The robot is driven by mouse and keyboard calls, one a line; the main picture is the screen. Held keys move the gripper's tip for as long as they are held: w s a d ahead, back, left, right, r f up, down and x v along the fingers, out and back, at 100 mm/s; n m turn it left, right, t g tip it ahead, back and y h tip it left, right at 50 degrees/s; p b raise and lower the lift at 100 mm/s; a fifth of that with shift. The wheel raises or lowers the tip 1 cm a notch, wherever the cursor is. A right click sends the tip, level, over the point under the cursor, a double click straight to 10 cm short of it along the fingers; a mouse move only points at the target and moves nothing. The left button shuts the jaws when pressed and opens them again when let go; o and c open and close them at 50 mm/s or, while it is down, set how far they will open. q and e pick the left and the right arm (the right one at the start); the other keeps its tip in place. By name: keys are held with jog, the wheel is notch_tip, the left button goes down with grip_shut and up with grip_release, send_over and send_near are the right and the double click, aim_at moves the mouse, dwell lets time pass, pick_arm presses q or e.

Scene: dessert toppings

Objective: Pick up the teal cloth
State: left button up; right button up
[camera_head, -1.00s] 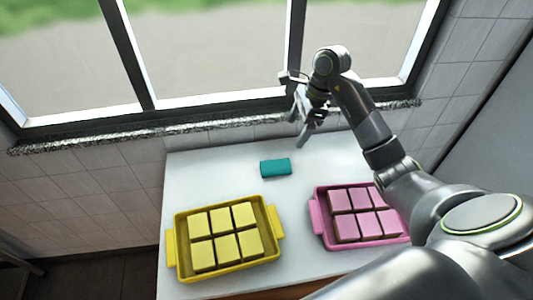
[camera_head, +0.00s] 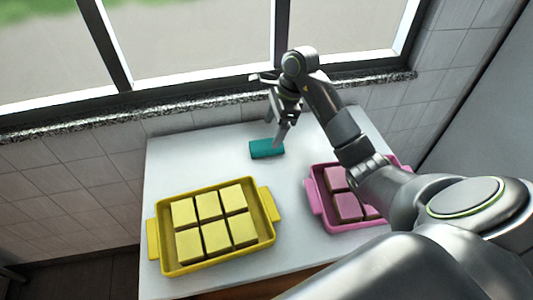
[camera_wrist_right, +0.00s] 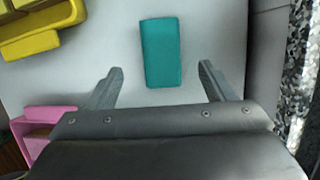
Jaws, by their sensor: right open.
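The teal cloth (camera_head: 264,149) is a small folded rectangle lying flat on the white table near its back edge. My right gripper (camera_head: 279,133) is above the table, close to the cloth's right end in the head view. In the right wrist view the cloth (camera_wrist_right: 160,52) lies ahead of my right gripper (camera_wrist_right: 158,80), between the lines of its two spread fingers. The gripper is open and empty, and I see no contact with the cloth. My left gripper is not in view.
A yellow tray (camera_head: 268,235) with several yellow squares stands at the front left of the white table (camera_head: 210,155). A pink tray (camera_head: 316,204) with pink squares stands at the right, partly hidden by my right arm. A granite window sill (camera_head: 190,108) runs behind the table.

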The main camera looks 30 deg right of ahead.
aim_at(268, 144)
jog(key=shift+w+a+f, duration=0.1)
jog(key=shift+a+f, duration=0.05)
jog(key=shift+f, duration=0.7)
jog(key=p+x, duration=0.1)
jog(key=x, duration=0.2)
jog(key=shift+f+p, duration=0.25)
jog(key=shift+p, duration=0.15)
jog(key=shift+a+f, duration=0.15)
jog(key=shift+f, duration=0.35)
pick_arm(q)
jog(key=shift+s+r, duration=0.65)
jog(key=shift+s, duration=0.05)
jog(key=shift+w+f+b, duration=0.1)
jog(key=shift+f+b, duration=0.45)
pick_arm(e)
jog(key=shift+f, duration=0.25)
jog(key=c, duration=1.1)
